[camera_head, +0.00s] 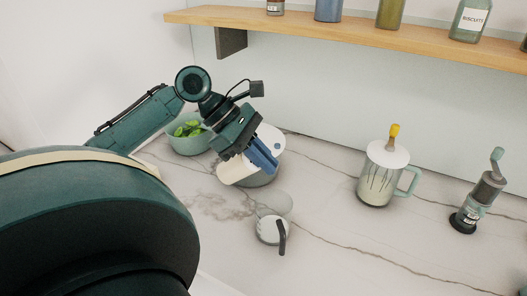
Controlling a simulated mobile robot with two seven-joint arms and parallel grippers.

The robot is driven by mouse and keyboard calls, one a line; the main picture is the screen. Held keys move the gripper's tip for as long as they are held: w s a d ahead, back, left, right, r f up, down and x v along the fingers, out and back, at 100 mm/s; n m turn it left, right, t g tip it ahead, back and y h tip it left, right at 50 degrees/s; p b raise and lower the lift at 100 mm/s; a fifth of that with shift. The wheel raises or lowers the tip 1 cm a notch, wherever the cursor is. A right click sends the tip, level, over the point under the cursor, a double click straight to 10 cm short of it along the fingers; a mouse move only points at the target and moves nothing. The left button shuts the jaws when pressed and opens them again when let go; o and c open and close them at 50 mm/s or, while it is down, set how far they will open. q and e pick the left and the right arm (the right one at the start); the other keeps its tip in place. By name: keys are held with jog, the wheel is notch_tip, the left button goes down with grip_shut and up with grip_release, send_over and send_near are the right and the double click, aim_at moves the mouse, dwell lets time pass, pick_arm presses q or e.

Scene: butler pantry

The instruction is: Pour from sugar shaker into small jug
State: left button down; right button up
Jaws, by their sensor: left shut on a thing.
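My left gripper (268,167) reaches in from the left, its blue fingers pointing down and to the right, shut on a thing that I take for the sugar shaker. A cream part (233,172), perhaps of the shaker, shows left of the fingers. The fingers hide much of it, so its outline and tilt are unclear. A small round pale vessel with a dark handle (270,230), likely the small jug, stands on the counter below the gripper, apart from it. I cannot see what is inside it. My right gripper is out of view.
A green bowl (187,143) with green pieces stands behind the gripper. A faint round glass-like shape (276,202) lies behind the jug. A lidded glass mug (378,183) and a dark grinder (475,205) stand right. A wooden shelf (350,32) with bottles hangs above. The front right counter is clear.

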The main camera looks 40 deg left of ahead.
pick_arm(q)
jog(key=shift+f+y+b, duration=0.2)
jog(key=shift+y+b, duration=0.1)
jog(key=shift+b, duration=0.15)
jog(key=shift+w+d+f+g+y+b, duration=0.15)
jog(key=shift+g+y+b, duration=0.25)
jog(key=shift+y+b, duration=0.5)
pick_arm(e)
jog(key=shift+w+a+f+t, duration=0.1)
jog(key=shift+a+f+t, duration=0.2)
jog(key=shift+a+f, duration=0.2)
pick_arm(q)
jog(key=shift+d+r+p, duration=0.1)
jog(key=shift+r+p, duration=0.15)
jog(key=shift+p, duration=0.5)
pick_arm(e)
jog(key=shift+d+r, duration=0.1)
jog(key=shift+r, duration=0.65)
pick_arm(q)
jog(key=shift+p, duration=0.45)
jog(key=shift+d+f+g+y+p, duration=0.1)
jog(key=shift+g+y+p, duration=0.3)
jog(key=shift+p, duration=0.6)
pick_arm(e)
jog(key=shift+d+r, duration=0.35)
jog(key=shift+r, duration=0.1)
